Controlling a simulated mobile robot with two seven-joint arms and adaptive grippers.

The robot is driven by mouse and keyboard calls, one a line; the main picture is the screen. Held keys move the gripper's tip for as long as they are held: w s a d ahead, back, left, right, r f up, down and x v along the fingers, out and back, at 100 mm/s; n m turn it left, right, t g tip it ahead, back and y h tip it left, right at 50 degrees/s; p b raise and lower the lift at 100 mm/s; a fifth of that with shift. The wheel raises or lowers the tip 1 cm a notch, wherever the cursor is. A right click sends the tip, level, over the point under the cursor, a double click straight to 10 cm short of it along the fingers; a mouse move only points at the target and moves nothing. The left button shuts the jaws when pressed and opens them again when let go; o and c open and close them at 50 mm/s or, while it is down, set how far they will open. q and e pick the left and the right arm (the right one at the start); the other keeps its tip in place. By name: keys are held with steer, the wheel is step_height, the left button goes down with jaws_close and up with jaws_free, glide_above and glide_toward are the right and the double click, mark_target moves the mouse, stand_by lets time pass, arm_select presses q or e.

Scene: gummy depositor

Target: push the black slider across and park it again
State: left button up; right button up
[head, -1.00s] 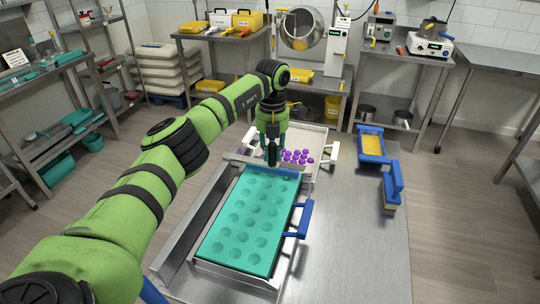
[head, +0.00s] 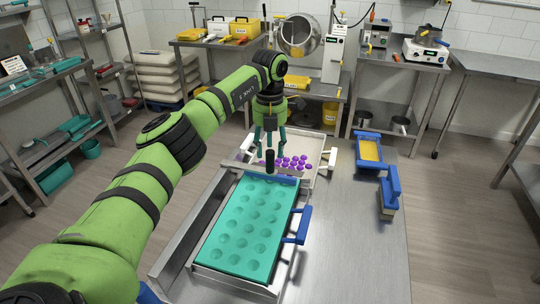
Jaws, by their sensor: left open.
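The black slider (head: 269,161) stands upright at the far end of the teal mould (head: 244,226), beside the tray of purple gummies. My left gripper (head: 269,144) points down from above with its fingers spread apart. The slider's top is just below and between the fingertips; I cannot tell whether either finger touches it. My right gripper is not in view.
A pale tray (head: 318,152) with several purple gummies (head: 293,163) lies behind the mould. A blue handle (head: 304,225) sticks out at the mould's right. A blue-framed yellow tray (head: 369,150) and a blue-handled tool (head: 389,195) stand on the right. The steel table (head: 350,250) is bare at front right.

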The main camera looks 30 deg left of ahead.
arm_select(q)
step_height(320, 180, up, 8)
stand_by(0.5)
